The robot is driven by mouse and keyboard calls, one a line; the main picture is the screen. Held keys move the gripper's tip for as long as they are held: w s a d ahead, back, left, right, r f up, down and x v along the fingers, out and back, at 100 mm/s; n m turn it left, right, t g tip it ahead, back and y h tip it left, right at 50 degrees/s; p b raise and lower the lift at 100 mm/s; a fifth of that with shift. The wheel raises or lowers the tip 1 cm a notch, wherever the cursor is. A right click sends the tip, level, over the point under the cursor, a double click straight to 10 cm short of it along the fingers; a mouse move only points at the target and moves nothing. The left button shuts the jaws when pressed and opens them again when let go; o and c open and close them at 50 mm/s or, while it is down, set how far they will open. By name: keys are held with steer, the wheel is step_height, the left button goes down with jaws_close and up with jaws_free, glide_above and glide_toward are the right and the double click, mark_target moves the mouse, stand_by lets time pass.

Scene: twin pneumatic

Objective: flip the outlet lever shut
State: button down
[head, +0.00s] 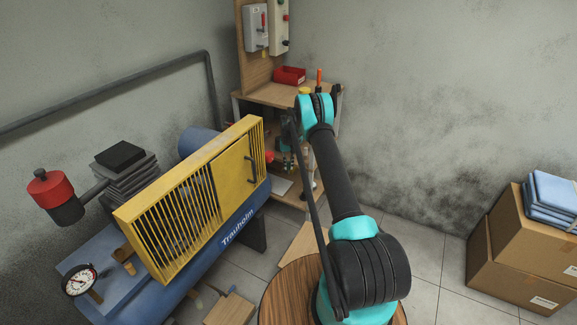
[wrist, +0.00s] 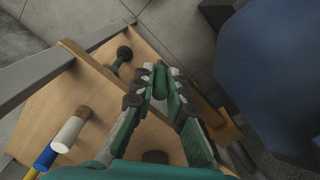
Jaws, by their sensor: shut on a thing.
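In the wrist view my gripper (wrist: 160,76) is closed around a small green piece (wrist: 160,85), which sits between the fingertips. This may be the outlet lever, but the fingers cover much of it and its angle cannot be told. A dark green fitting with a round black end (wrist: 122,57) lies up and left of the fingers, apart from them. In the head view my arm reaches toward the wooden stand (head: 272,95) at the back. The gripper there is mostly hidden among dark shapes at the stand, beside the yellow compressor guard (head: 235,168).
A blue tank (wrist: 280,75) is close on the right in the wrist view. A white-and-blue handled thing (wrist: 68,135) and a grey bar (wrist: 38,75) are on the left. Cartons (head: 520,265) stand at right in the head view; the floor (head: 437,265) before them is clear.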

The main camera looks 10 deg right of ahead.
steer(key=shift+s+a+f+t+h, duration=0.1)
steer(key=shift+s+a+t+h, duration=0.45)
steer(key=shift+t+h, duration=0.4)
steer(key=shift+s+a+f+t+h, duration=0.1)
steer(key=shift+s+t+h, duration=0.3)
steer(key=shift+t, duration=0.55)
steer(key=c, duration=1.5)
jaws_free()
steer(key=shift+c, duration=0.2)
step_height(320, 180, up, 10)
